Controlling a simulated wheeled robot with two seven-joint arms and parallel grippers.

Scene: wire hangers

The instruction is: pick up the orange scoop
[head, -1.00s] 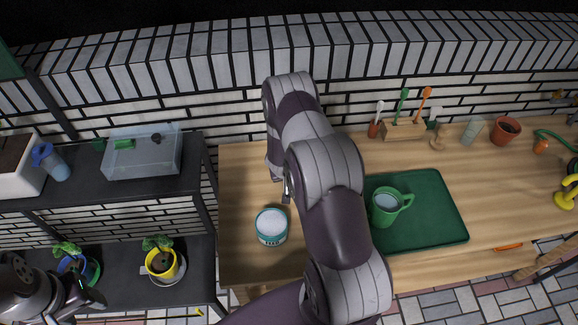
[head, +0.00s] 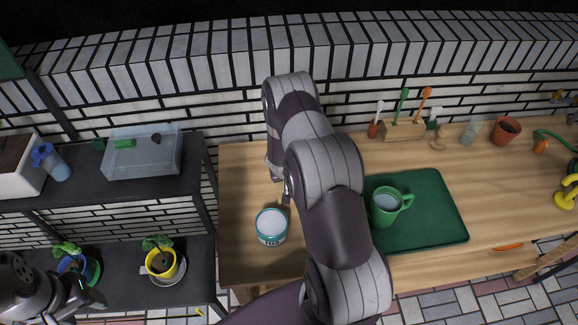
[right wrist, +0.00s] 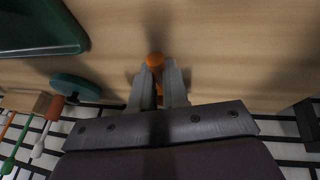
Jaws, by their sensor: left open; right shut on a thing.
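The orange scoop (right wrist: 155,61) shows in the right wrist view as a small orange piece between my right fingertips. My right gripper (right wrist: 160,76) is shut on it, above or at the wooden bench; I cannot tell whether it touches the wood. The rest of the scoop is hidden by the fingers. In the head view my right arm covers it. My left gripper (head: 88,298) is open and empty at the lower left of the head view, beside the lower dark shelf.
A white-filled tin (head: 271,226) stands left of my right arm. A green tray (head: 445,225) with a green mug (head: 386,207) lies right of it. A tool rack (head: 403,131) stands at the back. A clear bin (head: 145,158) and a yellow pot (head: 161,263) are on the left shelves.

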